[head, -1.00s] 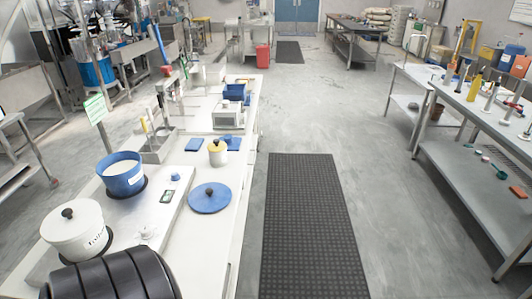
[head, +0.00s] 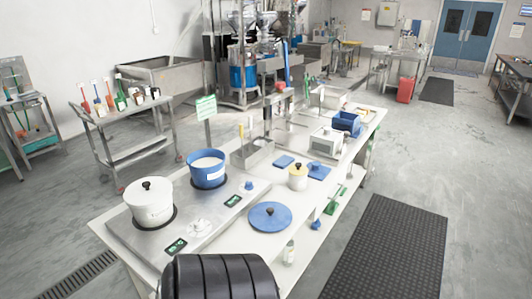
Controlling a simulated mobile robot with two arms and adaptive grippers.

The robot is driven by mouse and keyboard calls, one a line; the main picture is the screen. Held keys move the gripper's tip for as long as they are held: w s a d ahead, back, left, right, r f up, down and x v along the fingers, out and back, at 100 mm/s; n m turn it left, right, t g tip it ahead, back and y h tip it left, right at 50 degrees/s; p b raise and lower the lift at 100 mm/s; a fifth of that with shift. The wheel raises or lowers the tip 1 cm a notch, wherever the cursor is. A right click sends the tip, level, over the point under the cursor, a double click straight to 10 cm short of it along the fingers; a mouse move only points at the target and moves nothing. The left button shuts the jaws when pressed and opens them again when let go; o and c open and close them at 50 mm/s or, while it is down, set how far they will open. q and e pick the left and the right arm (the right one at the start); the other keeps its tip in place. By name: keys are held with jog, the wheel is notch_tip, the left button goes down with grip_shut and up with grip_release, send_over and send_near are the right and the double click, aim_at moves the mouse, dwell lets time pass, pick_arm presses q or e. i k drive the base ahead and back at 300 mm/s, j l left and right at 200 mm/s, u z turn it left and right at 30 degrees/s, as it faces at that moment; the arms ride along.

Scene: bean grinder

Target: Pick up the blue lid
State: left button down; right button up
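The blue lid (head: 269,217) is a flat round disc with a dark knob in its middle. It lies on the white counter (head: 247,241) in the head view, to the right of the metal panel. A blue pot (head: 207,169) with pale contents stands open on the panel. A white pot (head: 151,202) with its own lid and black knob stands in front of it to the left. Neither of my grippers shows in the view.
The metal panel (head: 233,213) carries the pots. A green sign (head: 206,108) rises behind the blue pot. A black mat (head: 390,250) lies on clear floor at right.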

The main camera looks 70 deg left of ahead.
aim_at(267, 217)
jog(key=i+j+u, duration=0.1)
jog(key=i+u, duration=0.15)
jog(key=u, duration=0.25)
jog(key=i+u, duration=0.3)
jog(key=u, duration=0.2)
jog(key=i+l+u, duration=0.2)
jog(key=u, duration=0.3)
